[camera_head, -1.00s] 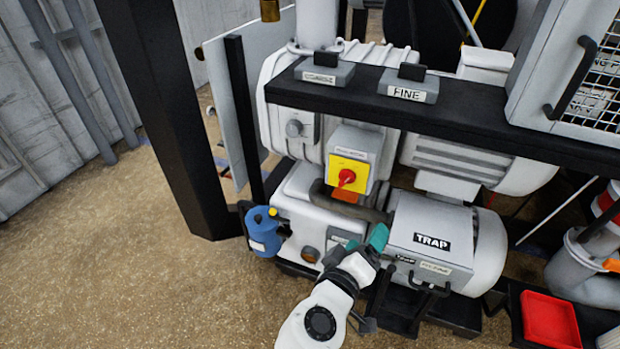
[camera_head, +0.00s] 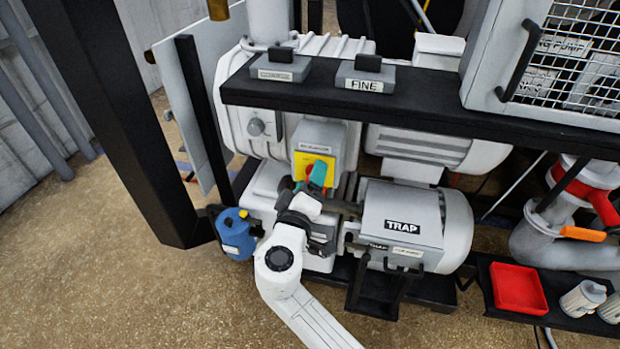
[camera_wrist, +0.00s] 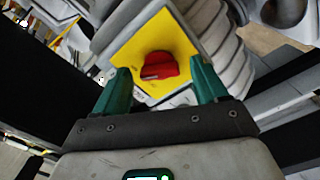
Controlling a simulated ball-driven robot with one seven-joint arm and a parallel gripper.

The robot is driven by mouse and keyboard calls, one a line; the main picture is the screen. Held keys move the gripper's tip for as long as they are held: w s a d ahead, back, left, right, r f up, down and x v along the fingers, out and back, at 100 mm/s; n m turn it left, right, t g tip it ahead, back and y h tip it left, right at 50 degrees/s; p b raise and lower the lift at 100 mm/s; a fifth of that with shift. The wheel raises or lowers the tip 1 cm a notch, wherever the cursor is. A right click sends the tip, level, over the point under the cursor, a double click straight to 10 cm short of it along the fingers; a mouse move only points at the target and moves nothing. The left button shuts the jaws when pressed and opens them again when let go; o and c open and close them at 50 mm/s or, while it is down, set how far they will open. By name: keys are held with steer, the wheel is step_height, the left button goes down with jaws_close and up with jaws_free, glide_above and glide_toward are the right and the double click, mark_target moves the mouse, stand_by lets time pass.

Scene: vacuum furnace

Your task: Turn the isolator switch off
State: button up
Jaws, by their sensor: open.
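The isolator switch is a grey box (camera_head: 322,135) with a yellow plate (camera_head: 301,161) and a red rotary knob, mounted on the pump machine below the black shelf. In the head view my gripper (camera_head: 309,179) is in front of the plate and hides most of the knob. In the wrist view the red knob (camera_wrist: 158,66) sits on the yellow plate (camera_wrist: 184,46), ahead of the gap between my two green fingers (camera_wrist: 162,84). The fingers are spread to either side of it and hold nothing. I cannot tell whether they touch the plate.
A black shelf (camera_head: 440,122) with a FINE block (camera_head: 365,78) runs above the switch. A white TRAP unit (camera_head: 402,215) is to its right. A blue canister (camera_head: 236,236) is at lower left. A red tray (camera_head: 518,288) lies at right. The floor at left is clear.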

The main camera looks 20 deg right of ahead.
steer(key=shift+w+d, duration=0.2)
steer(key=shift+c, duration=0.4)
steer(key=c, duration=1)
steer(key=shift+n, duration=0.4)
steer(key=n+p, duration=0.4)
steer(key=n, duration=0.7)
